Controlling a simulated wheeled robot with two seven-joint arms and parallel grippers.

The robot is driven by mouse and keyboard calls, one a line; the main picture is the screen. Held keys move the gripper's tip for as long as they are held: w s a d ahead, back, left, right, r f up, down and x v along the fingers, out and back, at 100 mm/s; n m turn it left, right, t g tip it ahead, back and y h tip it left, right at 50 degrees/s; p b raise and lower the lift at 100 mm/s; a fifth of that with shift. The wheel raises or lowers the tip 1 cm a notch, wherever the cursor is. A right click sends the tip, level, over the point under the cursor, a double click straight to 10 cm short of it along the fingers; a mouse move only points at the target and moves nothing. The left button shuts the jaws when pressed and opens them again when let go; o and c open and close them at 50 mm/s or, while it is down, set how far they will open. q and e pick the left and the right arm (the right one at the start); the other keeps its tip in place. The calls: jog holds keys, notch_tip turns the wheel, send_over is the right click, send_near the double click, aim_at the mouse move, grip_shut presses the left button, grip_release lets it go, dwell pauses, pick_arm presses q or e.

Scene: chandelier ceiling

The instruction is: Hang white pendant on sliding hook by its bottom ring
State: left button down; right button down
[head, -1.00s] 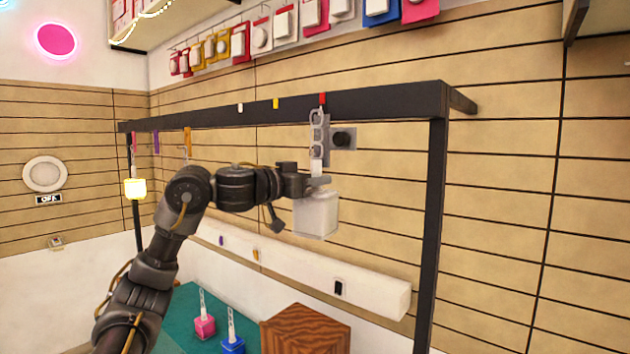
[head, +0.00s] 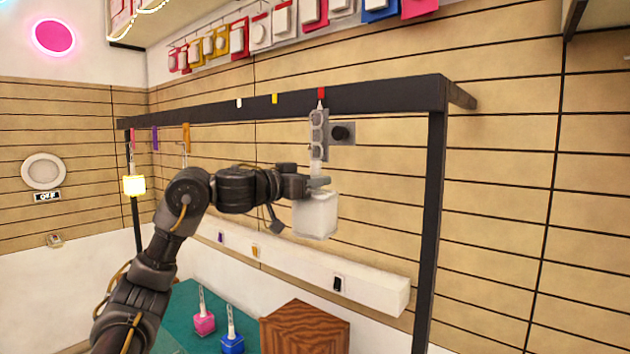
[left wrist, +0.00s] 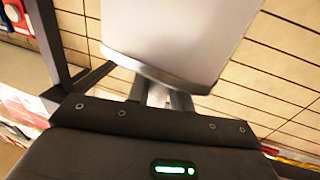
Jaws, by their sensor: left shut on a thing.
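The white pendant (head: 316,216) hangs upright below the dark overhead beam, a white block with a pale chain of rings (head: 317,135) rising from its top. My left gripper (head: 318,182) is shut on it just above the block. The chain's top end is close under the beam's red marker (head: 321,93); I cannot tell whether any ring is on a hook. Pink, purple and orange hook pieces (head: 186,138) hang at the beam's left part. In the left wrist view the white block (left wrist: 180,40) fills the top, beyond the jaws (left wrist: 160,97). My right gripper is not in view.
The dark frame (head: 375,97) has a post (head: 430,230) to the right of the pendant. A grey plate with a black knob (head: 341,132) is behind the chain. Pink (head: 204,322) and blue (head: 232,343) pendants and a wooden block (head: 305,330) are below.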

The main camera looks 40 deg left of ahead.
pick_arm(q)
jog(key=shift+r, duration=0.1)
jog(key=c, duration=0.5)
grip_release()
jog(key=shift+s, duration=0.1)
dwell(0.4)
jog(key=shift+s+d+b, duration=0.1)
jog(key=shift+s+b, duration=0.4)
jog(key=shift+s, duration=3.2)
